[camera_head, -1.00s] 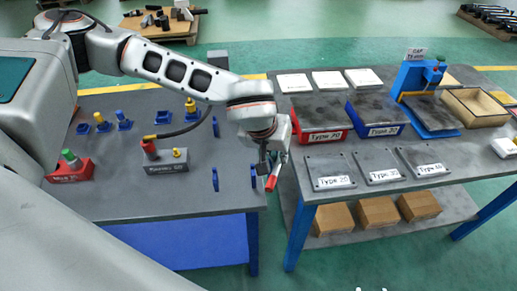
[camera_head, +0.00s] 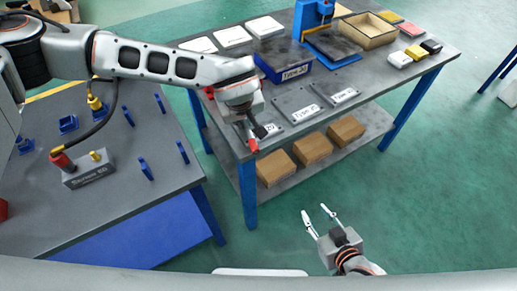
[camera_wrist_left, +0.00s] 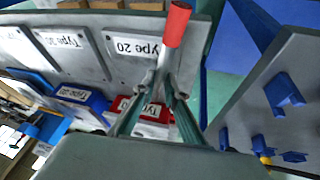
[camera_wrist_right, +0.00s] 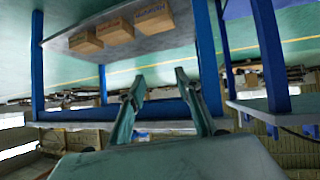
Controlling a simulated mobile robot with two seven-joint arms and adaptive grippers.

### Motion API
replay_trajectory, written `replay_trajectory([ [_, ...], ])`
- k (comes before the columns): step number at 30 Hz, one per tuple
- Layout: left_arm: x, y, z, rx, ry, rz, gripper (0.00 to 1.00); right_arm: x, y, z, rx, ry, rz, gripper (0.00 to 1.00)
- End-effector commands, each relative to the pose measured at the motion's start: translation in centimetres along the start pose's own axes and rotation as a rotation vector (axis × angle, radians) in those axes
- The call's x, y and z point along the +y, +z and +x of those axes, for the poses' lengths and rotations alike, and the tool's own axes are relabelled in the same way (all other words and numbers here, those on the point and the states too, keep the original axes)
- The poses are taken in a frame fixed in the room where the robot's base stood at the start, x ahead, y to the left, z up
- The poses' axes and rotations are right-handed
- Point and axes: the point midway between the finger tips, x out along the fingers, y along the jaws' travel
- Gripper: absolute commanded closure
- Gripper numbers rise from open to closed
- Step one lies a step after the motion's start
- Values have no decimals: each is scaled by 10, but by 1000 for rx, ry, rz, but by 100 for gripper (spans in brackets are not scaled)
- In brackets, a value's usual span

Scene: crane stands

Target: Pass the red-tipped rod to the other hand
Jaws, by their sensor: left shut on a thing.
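The red-tipped rod (camera_head: 253,145) hangs from my left gripper (camera_head: 247,130) over the near left corner of the right-hand table. In the left wrist view the red end of the rod (camera_wrist_left: 176,25) sticks out beyond the fingertips, and my left gripper (camera_wrist_left: 165,85) is shut on its grey shaft. The rest of the shaft is hidden. My right gripper (camera_head: 320,210) is low at the front, right of and below the rod, well apart from it. Its fingers are spread and empty, as the right wrist view (camera_wrist_right: 160,85) also shows.
The right-hand table (camera_head: 385,75) carries flat Type plates (camera_head: 297,103), a blue bin (camera_head: 283,62) and a wooden box (camera_head: 368,32). Boxes (camera_head: 275,168) lie on its lower shelf. The left-hand table (camera_head: 125,165) holds blue fixtures. Open floor surrounds my right gripper.

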Motion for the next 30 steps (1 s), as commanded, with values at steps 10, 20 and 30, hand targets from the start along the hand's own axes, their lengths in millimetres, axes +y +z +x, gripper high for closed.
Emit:
replay_trajectory([
  [10, 0, -1, -1, 2, 2, 1, 100, -88, -158, -25, 120, -85, 115, 66],
  [20, 0, -1, -1, 2, 3, 1, 100, -115, -235, -66, 188, -98, 211, 66],
  [30, 0, -1, -1, 2, 3, 1, 100, -118, -247, -37, 194, -97, 218, 66],
])
